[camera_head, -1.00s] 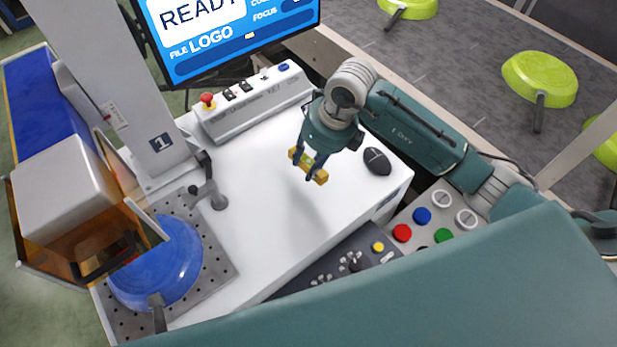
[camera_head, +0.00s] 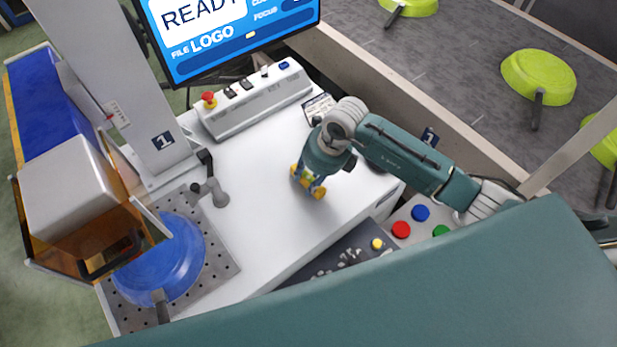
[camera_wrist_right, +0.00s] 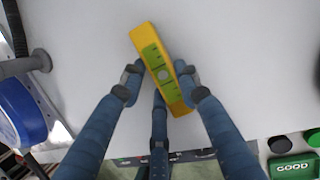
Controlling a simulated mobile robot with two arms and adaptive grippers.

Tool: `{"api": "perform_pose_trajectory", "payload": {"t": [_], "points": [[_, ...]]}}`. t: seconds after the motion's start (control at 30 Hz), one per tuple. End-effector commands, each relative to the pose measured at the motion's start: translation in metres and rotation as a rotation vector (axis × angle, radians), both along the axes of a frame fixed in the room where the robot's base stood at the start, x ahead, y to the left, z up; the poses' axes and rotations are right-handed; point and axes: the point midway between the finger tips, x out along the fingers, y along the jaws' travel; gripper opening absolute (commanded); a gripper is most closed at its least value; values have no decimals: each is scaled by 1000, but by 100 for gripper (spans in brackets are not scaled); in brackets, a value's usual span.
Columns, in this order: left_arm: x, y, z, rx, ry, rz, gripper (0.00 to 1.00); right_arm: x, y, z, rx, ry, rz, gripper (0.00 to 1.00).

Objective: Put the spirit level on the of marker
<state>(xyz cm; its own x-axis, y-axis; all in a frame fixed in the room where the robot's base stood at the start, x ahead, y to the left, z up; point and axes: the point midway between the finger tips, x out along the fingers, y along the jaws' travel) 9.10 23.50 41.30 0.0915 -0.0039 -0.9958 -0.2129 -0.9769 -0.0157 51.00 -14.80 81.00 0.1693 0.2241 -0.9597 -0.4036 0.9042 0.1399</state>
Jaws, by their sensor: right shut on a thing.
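The spirit level is a yellow bar with a green middle; it shows in the head view (camera_head: 319,193) and the right wrist view (camera_wrist_right: 148,40). My right gripper (camera_head: 308,182) is shut on its middle, with one fingertip on each side, over the white tabletop (camera_head: 255,200). I cannot tell whether the level touches the tabletop. The marker (camera_head: 70,190), a machine with a white head and orange shield on a tall column, stands at the left of the head view. My left gripper is not in view.
A blue pan (camera_head: 185,262) lies on the perforated plate (camera_head: 222,262) under the marker. A grey control box (camera_head: 255,105) and screen (camera_head: 230,35) stand at the back. A small jointed stand (camera_head: 215,190) is left of the level. The tabletop between them is clear.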

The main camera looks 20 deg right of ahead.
Motion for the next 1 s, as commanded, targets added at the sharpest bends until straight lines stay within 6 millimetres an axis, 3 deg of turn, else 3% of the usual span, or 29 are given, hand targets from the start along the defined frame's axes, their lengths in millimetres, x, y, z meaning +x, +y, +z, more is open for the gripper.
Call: {"api": "perform_pose_trajectory", "payload": {"t": [0.03,0.13,0.53,0.8,1.0], "points": [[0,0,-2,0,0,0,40,0,0,-2,0,0,0,34],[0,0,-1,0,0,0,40,0,0,-1,0,0,0,51],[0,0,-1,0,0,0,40,0,-1,1,0,-1,-1,51],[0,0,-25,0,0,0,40,-14,-14,46,-4,-6,2,51],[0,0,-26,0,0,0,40,-20,-21,84,0,-5,0,51]]}}
